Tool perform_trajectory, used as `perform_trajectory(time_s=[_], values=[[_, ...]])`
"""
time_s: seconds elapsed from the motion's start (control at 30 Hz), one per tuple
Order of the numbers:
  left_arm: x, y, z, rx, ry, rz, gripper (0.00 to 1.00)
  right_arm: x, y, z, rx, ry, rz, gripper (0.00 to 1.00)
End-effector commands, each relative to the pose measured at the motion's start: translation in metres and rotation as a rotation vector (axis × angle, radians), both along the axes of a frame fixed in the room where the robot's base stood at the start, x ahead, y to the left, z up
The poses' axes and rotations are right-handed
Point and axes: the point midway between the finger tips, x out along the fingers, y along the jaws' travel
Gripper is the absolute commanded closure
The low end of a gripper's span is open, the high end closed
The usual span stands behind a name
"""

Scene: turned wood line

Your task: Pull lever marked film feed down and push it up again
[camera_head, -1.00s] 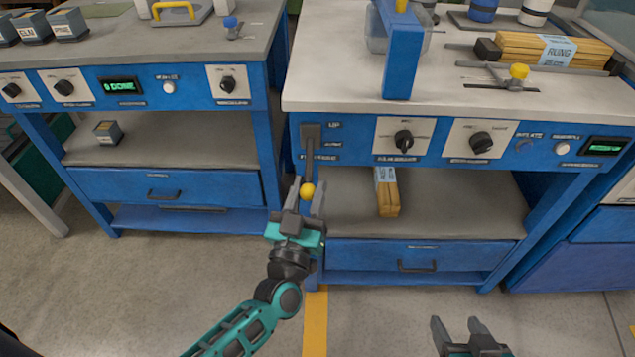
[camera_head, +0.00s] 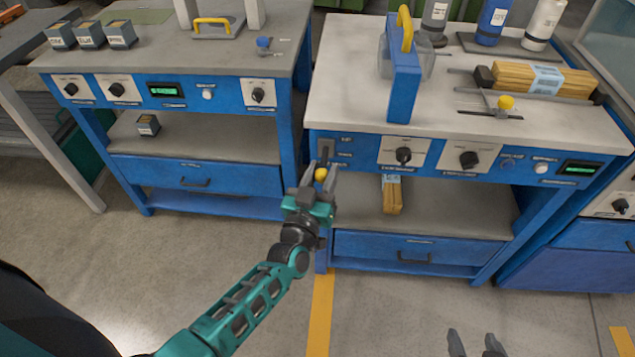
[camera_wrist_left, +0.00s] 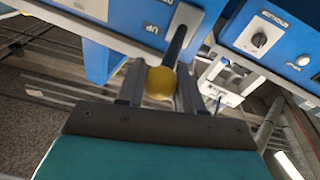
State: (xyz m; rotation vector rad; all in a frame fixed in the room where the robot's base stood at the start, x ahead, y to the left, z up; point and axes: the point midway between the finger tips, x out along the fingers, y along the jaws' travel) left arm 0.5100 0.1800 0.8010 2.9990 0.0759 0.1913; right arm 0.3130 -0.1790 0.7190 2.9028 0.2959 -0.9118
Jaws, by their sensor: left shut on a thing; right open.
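The film feed lever is a dark rod with a yellow ball knob (camera_head: 321,174) at the left end of the right bench's blue front panel. In the left wrist view its knob (camera_wrist_left: 161,83) sits between my fingers, and the rod runs up to a grey plate beside the word UP. My left gripper (camera_head: 320,175) is shut on the knob. The lever's small label is too blurred to read in the head view. My right gripper (camera_head: 475,342) is open and empty at the bottom edge, away from the bench.
The panel also has dark rotary knobs (camera_head: 403,155) and a green display (camera_head: 580,168). A wood bundle (camera_head: 391,195) lies on the shelf below. A blue frame with a yellow handle (camera_head: 404,80) stands on the bench top. The left bench (camera_head: 215,148) stands close beside.

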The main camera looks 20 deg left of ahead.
Motion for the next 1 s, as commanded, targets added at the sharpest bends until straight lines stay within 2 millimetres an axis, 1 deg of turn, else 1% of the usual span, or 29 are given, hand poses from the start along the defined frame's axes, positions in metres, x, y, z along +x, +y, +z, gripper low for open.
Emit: perform_trajectory(time_s=[0.03,0.13,0.3,0.6,1.0], values=[[0.006,0.0,0.018,0.001,-0.025,0.002,1.0,-0.002,-0.001,0.007,-0.001,0.005,-0.002,0.4],[0.01,0.0,0.026,0.001,-0.027,0.002,1.0,-0.002,-0.001,0.013,0.0,0.007,-0.002,0.4],[0.014,0.002,0.033,0.001,-0.025,0.002,1.0,0.0,0.0,0.025,0.002,-0.001,-0.001,0.4],[0.018,0.003,0.038,0.002,-0.024,0.001,1.0,0.006,0.002,0.034,0.004,-0.013,0.002,0.4],[0.018,0.002,0.037,0.001,-0.02,0.001,1.0,0.005,0.003,0.033,0.005,-0.011,0.004,0.4]])
